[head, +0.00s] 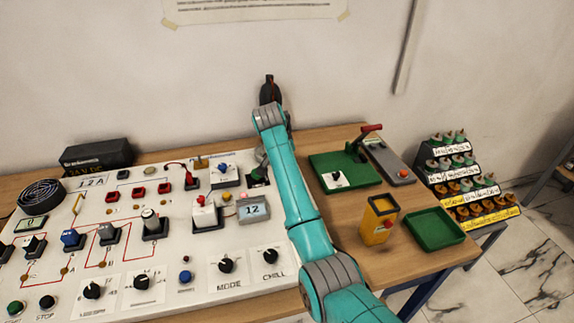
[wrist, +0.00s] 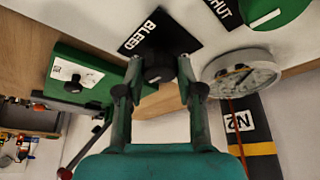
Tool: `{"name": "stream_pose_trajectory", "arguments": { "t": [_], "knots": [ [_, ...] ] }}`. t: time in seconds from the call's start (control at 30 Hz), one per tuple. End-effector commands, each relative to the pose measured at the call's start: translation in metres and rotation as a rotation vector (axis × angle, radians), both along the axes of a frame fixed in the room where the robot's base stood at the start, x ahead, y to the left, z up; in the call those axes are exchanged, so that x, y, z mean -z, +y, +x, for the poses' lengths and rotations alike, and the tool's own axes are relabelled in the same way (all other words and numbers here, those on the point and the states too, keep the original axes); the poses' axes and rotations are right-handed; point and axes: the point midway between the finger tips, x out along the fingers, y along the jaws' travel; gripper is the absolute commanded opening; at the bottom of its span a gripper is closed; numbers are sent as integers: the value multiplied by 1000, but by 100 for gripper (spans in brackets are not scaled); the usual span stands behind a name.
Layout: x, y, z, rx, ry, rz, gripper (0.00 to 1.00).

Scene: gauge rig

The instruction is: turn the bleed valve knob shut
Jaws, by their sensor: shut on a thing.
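The bleed valve knob (wrist: 158,72) is a dark round knob on a black plate marked BLEED (wrist: 150,32) in the wrist view. My gripper (wrist: 159,77) is shut on it, with one finger on each side of the knob. The knob's face is dark, and I cannot tell which way it is turned.
A round gauge (wrist: 242,73) sits close right of my fingers, near a dark cylinder marked N2 (wrist: 252,132). A green board (head: 330,168), a yellow container (head: 380,222) and a green tray (head: 434,230) stand right of my arm. Several switches and knobs cover the panel.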

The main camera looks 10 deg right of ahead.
Motion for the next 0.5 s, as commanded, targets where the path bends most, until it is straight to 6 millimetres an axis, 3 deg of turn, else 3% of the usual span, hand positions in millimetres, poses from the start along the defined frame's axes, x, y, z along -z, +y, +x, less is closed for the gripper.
{"name": "stream_pose_trajectory", "arguments": {
  "t": [0.47,0.5],
  "knots": [
    [0,0,0,13,0,0,2],
    [0,0,0,13,0,0,44]
  ]
}}
